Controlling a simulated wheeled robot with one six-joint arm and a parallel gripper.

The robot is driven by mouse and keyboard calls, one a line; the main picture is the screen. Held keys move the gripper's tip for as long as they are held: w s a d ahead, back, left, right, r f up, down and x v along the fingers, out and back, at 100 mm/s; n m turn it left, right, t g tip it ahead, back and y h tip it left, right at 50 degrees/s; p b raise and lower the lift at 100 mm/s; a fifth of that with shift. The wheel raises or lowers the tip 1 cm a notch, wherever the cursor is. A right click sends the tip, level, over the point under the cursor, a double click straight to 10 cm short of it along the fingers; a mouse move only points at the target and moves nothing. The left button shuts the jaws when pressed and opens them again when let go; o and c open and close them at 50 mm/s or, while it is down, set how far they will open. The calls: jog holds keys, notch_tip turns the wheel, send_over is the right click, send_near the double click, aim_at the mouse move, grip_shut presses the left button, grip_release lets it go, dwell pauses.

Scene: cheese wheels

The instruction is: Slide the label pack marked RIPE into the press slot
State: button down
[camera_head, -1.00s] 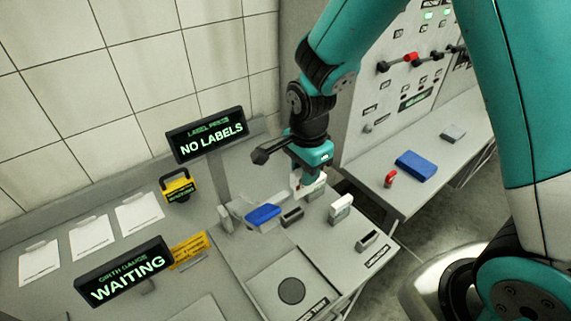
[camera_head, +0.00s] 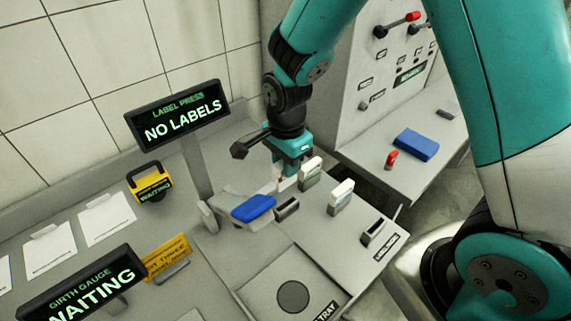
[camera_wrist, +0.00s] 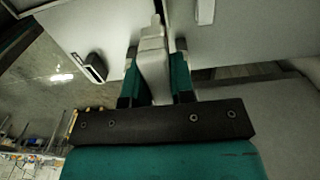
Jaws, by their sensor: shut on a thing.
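My gripper (camera_head: 283,178) is shut on a pale label pack, which shows between the fingers in the wrist view (camera_wrist: 153,65). In the head view the pack is mostly hidden by the gripper, and I cannot read its marking. The gripper is above the bench, behind a small dark-topped slot block (camera_head: 287,207) beside the label press's blue lever (camera_head: 253,208). I cannot tell whether the pack touches anything. Two pale packs, one with a green edge (camera_head: 311,172) and one farther right (camera_head: 341,195), stand upright on the bench; their markings are unreadable.
The LABEL PRESS screen (camera_head: 180,118) reads NO LABELS. Another dark slot block (camera_head: 373,232) sits near the bench's right edge. A yellow-black device (camera_head: 150,183) and the GIRTH GAUGE screen (camera_head: 85,290), reading WAITING, are at left. A blue block (camera_head: 415,145) lies on the side counter.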

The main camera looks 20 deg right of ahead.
aim_at(286, 186)
jog(key=shift+a+r, duration=0.1)
jog(key=shift+f+b, duration=2.05)
jog(key=shift+f, duration=0.95)
jog(key=shift+f+b, duration=1.55)
jog(key=shift+f, duration=0.95)
jog(key=c, duration=0.9)
grip_release()
notch_tip(286, 186, up, 17)
jog(key=shift+r+b, duration=0.2)
jog(key=shift+b, duration=0.4)
